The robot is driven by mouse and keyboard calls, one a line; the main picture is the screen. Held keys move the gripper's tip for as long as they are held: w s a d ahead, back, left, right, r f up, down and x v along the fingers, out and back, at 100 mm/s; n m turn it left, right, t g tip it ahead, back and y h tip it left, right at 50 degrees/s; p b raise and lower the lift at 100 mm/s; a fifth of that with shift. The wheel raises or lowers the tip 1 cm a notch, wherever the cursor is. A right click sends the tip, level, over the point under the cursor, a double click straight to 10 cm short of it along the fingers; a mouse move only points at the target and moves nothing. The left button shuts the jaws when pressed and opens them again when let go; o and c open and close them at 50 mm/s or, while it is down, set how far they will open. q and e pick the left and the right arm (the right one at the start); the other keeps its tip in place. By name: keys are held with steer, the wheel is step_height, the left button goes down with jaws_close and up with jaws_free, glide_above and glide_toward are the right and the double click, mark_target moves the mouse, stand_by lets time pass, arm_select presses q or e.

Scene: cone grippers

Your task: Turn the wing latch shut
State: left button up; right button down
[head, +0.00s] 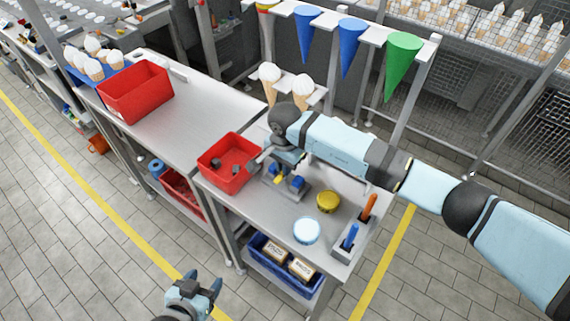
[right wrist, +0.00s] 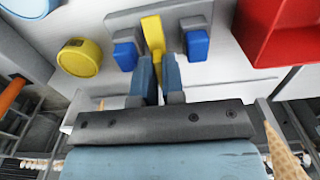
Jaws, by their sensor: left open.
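The yellow wing latch (right wrist: 152,32) sits on a grey base between two blue blocks (right wrist: 125,52) (right wrist: 196,46). In the head view the latch (head: 279,179) shows small on the bench, partly under my right arm. My right gripper (right wrist: 160,64) is at the latch, with its two fingers close together and the latch's near end at their tips. Whether they press on it I cannot tell. My left gripper (head: 201,287) is open and empty, low in the head view, over the floor in front of the bench.
A red bin (head: 222,178) stands left of the latch base. A yellow round tin (head: 327,201), a pale blue disc (head: 306,230) and a holder with blue and orange handles (head: 352,238) stand to the right. Cones (head: 270,84) stand in a rack behind. A blue crate (head: 275,279) is below.

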arm_select(q)
steer(key=shift+f, duration=0.2)
arm_select(e)
steer(key=shift+f+m+b, duration=0.15)
steer(key=shift+m+b, duration=0.75)
steer(key=shift+w+m+b, duration=0.1)
steer(key=shift+m+b, duration=1)
steer(key=shift+m, duration=0.1)
steer(key=m+b, duration=0.4)
steer(key=m, duration=0.2)
steer(key=m+b, duration=0.3)
steer(key=m, duration=0.3)
steer(key=shift+w, duration=0.15)
arm_select(q)
step_height(320, 180, down, 10)
steer(key=shift+w+d+n+b, duration=0.25)
steer(key=shift+n+b, duration=0.05)
arm_select(e)
steer(key=shift+m, duration=0.8)
arm_select(q)
steer(key=shift+r, duration=0.15)
